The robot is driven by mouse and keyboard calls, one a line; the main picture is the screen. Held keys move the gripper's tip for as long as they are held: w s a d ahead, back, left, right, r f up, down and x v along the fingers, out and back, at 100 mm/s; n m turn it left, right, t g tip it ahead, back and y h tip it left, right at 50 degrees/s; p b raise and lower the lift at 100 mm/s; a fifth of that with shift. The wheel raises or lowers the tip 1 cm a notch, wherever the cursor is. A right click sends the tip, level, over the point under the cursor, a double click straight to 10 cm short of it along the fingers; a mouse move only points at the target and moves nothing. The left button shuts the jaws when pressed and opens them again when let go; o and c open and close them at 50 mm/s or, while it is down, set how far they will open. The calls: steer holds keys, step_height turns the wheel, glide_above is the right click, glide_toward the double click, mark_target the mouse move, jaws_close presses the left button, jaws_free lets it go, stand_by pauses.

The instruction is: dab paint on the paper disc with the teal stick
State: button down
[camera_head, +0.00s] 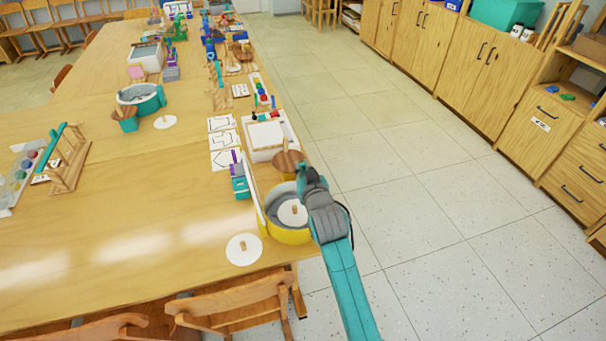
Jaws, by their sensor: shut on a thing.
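A white paper disc (289,215) with a small wooden peg at its middle lies inside a round yellow tub (287,236) at the table's right edge. My gripper (305,178) is just above and behind the right side of this tub. It is shut on the teal stick, of which only a small teal bit (301,186) shows at the jaws. The stick's tip is too small and hidden to make out, and I cannot tell whether it touches the disc. My arm covers the tub's right side.
A brown wooden round (287,166) with a peg stands close behind the tub. Another white disc (241,253) lies on the table (130,220) in front. A teal tub (149,103) stands farther back, and a rack (72,165) at left. Open floor lies right.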

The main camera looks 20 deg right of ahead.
steer(key=shift+r, duration=2.35)
